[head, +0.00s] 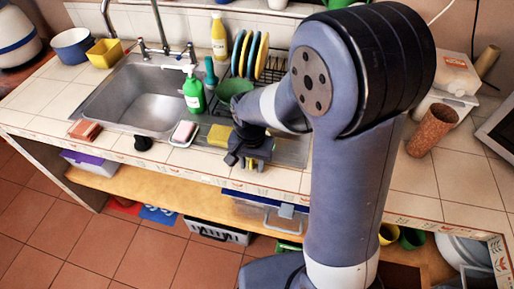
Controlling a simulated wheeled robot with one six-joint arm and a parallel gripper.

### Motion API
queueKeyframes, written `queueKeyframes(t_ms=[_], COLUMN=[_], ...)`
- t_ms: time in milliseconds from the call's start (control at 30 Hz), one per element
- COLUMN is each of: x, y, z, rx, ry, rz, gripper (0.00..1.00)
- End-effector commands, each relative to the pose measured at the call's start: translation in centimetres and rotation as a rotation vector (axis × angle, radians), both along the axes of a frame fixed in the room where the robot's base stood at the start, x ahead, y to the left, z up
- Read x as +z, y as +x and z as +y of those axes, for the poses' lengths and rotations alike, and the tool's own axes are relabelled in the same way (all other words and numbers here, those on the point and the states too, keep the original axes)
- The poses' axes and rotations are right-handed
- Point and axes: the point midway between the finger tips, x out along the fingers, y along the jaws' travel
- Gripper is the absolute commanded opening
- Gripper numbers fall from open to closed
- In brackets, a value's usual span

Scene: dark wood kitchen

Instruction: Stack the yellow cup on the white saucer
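A yellow cup (388,233) stands on the lower shelf at the right, beside a green cup; my arm stands close to its left. A yellow square tub (104,52) is on the counter at the far left. I cannot make out a clear white saucer; a small white dish (181,141) with a pinkish block lies at the sink's front right, and white dishware (463,250) is partly visible on the lower right shelf. My gripper (249,164) points down over the counter's front edge, right of the small dish and far from the yellow cup. Its fingers are too small to read.
A green soap bottle (194,95), yellow bottle (218,36) and dish rack with plates (250,55) stand behind my gripper. A yellow sponge (218,138) is just left of it. A brown tumbler (432,131) stands on the right counter. My arm hides the middle.

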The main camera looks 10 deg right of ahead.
Motion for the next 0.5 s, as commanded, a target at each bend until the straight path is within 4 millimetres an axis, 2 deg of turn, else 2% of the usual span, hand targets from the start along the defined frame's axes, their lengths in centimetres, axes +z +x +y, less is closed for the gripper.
queueKeyframes(t_ms=[267, 500], x=[-0.45, -0.43], y=[0.02, 0.03], z=[0.02, 0.01], rx=[0.0, 0.0], ry=[0.001, 0.001], rz=[-0.001, -0.001], gripper=[0.35, 0.17])
